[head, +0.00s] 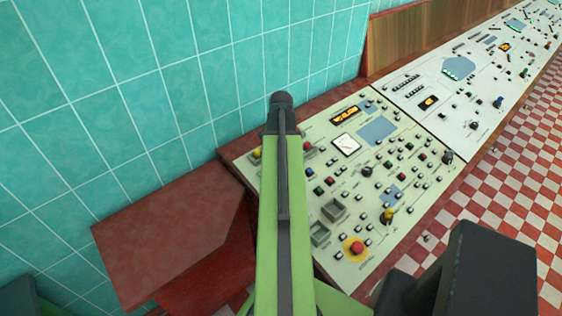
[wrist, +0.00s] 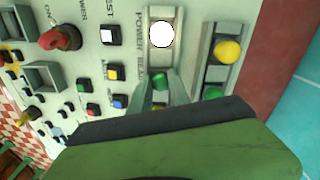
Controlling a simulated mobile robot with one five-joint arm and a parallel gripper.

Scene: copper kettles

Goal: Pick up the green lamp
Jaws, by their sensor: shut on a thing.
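A small round green lamp (wrist: 160,82) shows in the wrist view, in line below a white lamp (wrist: 161,34). My gripper (wrist: 158,88) is shut on this green lamp, with a grey finger on either side of it. Whether the lamp is clear of the panel I cannot tell. Another green lamp (wrist: 213,92) lies to the right, partly hidden by my wrist, below a yellow lamp (wrist: 228,50). In the head view my arm hides the gripper and the held lamp.
The sloping control panel (head: 345,265) carries several buttons, switches and a large red button (head: 358,247). A teal tiled wall (head: 190,90) rises close behind it. A red-brown ledge (head: 170,240) stands to the left. Checkered floor (head: 490,225) is open at the right.

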